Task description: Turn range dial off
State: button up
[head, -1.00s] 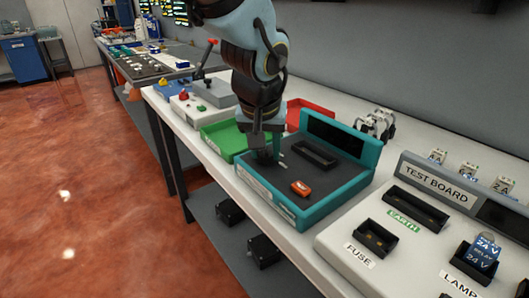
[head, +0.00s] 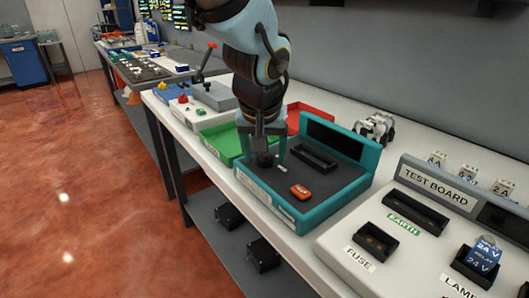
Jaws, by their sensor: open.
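The range dial (head: 264,161) looks like a small dark round knob on the top panel of a teal-edged device (head: 318,210) with a raised black screen at its back. A small pale mark (head: 281,169) lies just right of the knob. My gripper (head: 265,154) points down with its fingers open, one on each side of the knob. I cannot tell whether the fingers touch it. The knob's setting is too small to read.
A green tray (head: 222,142) and a red tray (head: 308,113) stand behind. A test board (head: 400,235) is at right. Bench space between is narrow.

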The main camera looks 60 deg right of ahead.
jog(key=b+v, duration=0.1)
jog(key=v, duration=0.9)
jog(key=shift+a+r, duration=0.2)
jog(key=shift+r, duration=0.15)
jog(key=shift+s, duration=0.1)
jog(key=w+a+f+n+y+p, duration=0.1)
jog(key=w+a+f+n, duration=0.15)
jog(key=w+a, duration=0.7)
jog(key=w+a+f+n+y, duration=0.15)
jog(key=w+a+f, duration=0.35)
jog(key=w, duration=0.8)
jog(key=w+a+f+n, duration=0.1)
jog(key=a+n, duration=0.1)
jog(key=a, duration=0.8)
jog(key=w+a+f+n+p, duration=0.1)
jog(key=w+a+f+n, duration=0.1)
jog(key=a, duration=0.7)
jog(key=w+a+f+n+y, duration=0.1)
jog(key=a+n, duration=0.2)
jog(key=a, duration=0.7)
jog(key=shift+w+a+f+p, duration=0.35)
jog(key=shift+a+f+p, duration=0.05)
